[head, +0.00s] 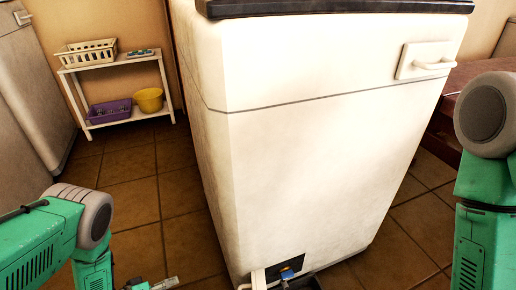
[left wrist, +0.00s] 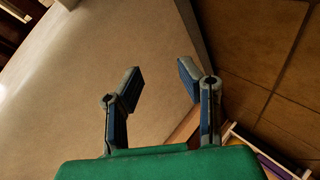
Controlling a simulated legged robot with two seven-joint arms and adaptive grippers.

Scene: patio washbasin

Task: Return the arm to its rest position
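My left arm (head: 48,240), green with a grey joint cover, comes in at the lower left of the head view. Its gripper (head: 152,284) is mostly cut off by the bottom edge, left of the white cabinet. In the left wrist view my left gripper (left wrist: 158,84) has its two fingers wide apart with nothing between them; the cabinet side and tiled floor lie beyond. My right arm (head: 482,215) hangs down at the right edge of the head view. Its gripper cannot be made out.
A large white cabinet (head: 310,160) with a dark top (head: 340,6) stands close in front. A low white shelf (head: 120,62) at the back left holds a cream basket (head: 88,55), a purple basket (head: 110,111) and a yellow bowl (head: 149,99). Tiled floor (head: 135,205) is clear between.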

